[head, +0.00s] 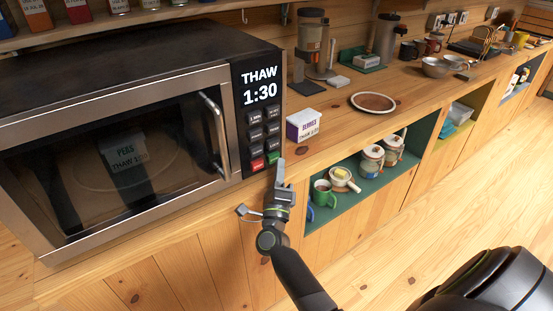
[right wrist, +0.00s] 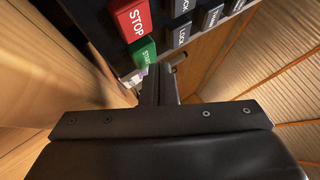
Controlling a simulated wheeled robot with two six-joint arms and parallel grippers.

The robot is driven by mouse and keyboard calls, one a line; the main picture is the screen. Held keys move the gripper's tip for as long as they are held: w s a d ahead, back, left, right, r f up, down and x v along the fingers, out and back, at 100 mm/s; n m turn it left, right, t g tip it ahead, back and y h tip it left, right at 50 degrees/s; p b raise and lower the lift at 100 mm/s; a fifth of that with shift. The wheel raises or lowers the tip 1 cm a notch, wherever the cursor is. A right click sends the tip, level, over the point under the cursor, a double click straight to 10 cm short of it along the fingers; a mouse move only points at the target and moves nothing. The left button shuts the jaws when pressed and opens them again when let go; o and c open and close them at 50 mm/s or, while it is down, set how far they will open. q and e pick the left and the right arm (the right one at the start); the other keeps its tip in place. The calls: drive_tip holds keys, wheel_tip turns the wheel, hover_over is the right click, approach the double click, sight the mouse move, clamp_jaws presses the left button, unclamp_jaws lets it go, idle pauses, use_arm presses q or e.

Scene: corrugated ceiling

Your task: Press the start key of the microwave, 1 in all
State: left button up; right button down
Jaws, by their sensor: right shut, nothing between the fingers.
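The black and steel microwave (head: 140,62) stands on the wooden counter with its door shut. The green start key (head: 273,157) is at the bottom of the panel, beside the red stop key (head: 257,163). My right gripper (head: 280,168) is shut and empty, just by the lower right corner of the panel. In the right wrist view its fingertips (right wrist: 158,72) are right at the lower edge of the start key (right wrist: 144,52); I cannot tell whether they touch it. My left gripper is not in view.
A box marked BERRIES (head: 303,125) sits on the counter right of the microwave, near a brown plate (head: 373,102). A coffee maker (head: 313,45) stands behind. Below, an open green shelf holds mugs and jars (head: 372,160). The floor in front is clear.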

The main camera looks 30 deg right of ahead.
drive_tip(key=shift+w+a+r, duration=0.1)
drive_tip(key=shift+w+r, duration=0.1)
drive_tip(key=shift+r, duration=0.3)
drive_tip(key=s, duration=0.3)
drive_tip(key=s+f+p, duration=0.1)
drive_tip(key=shift+s+d, duration=0.2)
drive_tip(key=shift+d, duration=0.05)
idle(0.7)
